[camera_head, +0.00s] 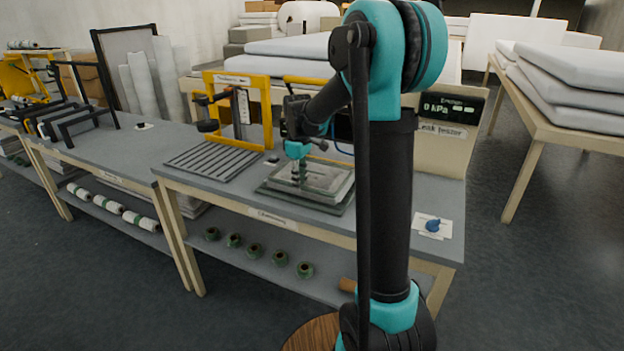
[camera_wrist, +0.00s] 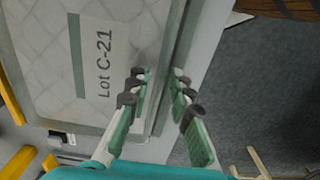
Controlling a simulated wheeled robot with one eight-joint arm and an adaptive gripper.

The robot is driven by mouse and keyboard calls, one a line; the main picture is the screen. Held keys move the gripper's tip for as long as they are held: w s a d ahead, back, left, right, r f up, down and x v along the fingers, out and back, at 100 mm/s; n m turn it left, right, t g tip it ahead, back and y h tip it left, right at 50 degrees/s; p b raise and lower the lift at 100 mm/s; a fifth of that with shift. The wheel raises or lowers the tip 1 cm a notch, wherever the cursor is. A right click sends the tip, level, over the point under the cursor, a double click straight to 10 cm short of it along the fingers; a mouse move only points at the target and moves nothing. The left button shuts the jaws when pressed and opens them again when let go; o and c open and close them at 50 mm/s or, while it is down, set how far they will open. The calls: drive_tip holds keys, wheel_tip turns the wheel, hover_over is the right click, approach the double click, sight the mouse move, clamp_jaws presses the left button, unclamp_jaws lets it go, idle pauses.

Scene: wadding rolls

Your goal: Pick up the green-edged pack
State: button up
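A flat, pale quilted pack with a green stripe and a "Lot C-21" label (camera_wrist: 60,50) fills the left of the wrist view. In the head view the pack (camera_head: 322,178) lies on the grey bench, in or on a dark-rimmed base. Its edges look greenish-grey. My gripper (camera_head: 300,178) points down over the pack. In the wrist view my gripper (camera_wrist: 163,85) has its two green-padded fingers apart, on either side of the pack's long edge strip. I cannot tell whether either finger touches it.
A yellow frame (camera_head: 240,78) stands left of the pack beside a slatted plate (camera_head: 212,160). The leak tester (camera_head: 446,130) stands at the right. A blue knob (camera_head: 433,225) sits on the bench's right end. Green rolls (camera_head: 255,250) lie on the shelf below.

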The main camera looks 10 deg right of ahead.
clamp_jaws()
